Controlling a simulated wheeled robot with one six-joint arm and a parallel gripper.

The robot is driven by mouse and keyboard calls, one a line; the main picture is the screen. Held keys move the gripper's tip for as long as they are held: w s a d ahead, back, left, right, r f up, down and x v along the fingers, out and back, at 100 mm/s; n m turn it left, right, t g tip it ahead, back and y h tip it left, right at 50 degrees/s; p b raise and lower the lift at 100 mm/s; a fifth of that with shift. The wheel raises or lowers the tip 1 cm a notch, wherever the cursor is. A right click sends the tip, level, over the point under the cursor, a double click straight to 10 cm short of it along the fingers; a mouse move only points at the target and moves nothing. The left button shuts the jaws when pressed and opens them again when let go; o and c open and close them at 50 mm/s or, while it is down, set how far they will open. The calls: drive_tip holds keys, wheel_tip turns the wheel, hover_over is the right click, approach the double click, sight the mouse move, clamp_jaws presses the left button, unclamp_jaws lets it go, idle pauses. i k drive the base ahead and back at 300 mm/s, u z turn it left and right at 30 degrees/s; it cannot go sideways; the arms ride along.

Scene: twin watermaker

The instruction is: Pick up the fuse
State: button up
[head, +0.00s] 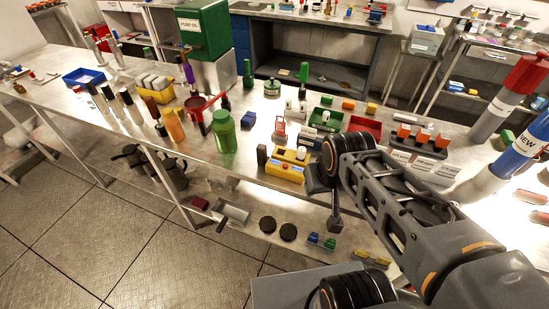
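I cannot tell for certain which small part is the fuse. A yellow block (281,172) with a small white cylinder (301,152) on it sits near the table's front edge. My arm reaches in from the lower right. My gripper (325,185) is dark, just right of the yellow block by the table's front edge. My wrist partly hides it, so its fingers are unclear and I see nothing held.
The metal table (255,135) is crowded. A green bottle (223,132), an orange bottle (174,125) and a red mug (200,108) stand to the left. Green (326,118) and red trays (364,126) lie behind my wrist. Large red and blue cylinders (518,150) stand at right.

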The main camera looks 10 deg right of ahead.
sight(301, 150)
drive_tip(key=u, duration=2)
drive_tip(key=i, duration=1.85)
drive_tip(key=z, duration=3.8)
